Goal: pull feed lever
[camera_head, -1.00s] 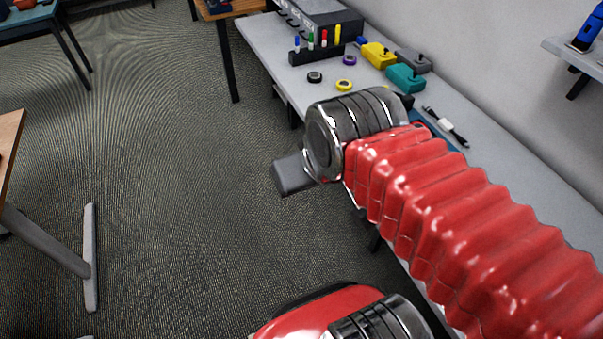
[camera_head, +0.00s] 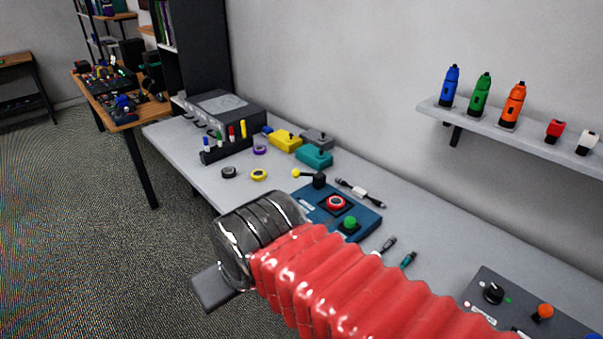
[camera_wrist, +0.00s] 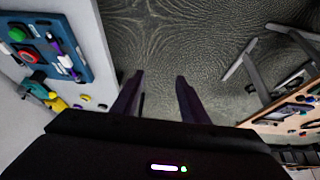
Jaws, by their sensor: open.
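A blue control panel (camera_head: 365,222) lies on the grey bench. At its far left end is a black lever with a yellow ball knob (camera_head: 296,173). The panel also bears a red button (camera_head: 337,203) and a green button (camera_head: 350,223). The labels are too small to read. In the wrist view the panel (camera_wrist: 72,50) is at the upper left, and I cannot make out the lever clearly there. My gripper (camera_wrist: 159,85) is open and empty, pointing over bare floor, well apart from the panel. In the head view its fingers are not clearly seen.
The bench (camera_head: 183,139) holds marker pens in a black rack (camera_head: 227,149), tape rolls, yellow (camera_head: 285,140) and teal (camera_head: 314,156) boxes, and loose cables (camera_head: 360,192). A second grey panel (camera_head: 525,305) lies at the right. The floor left is clear.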

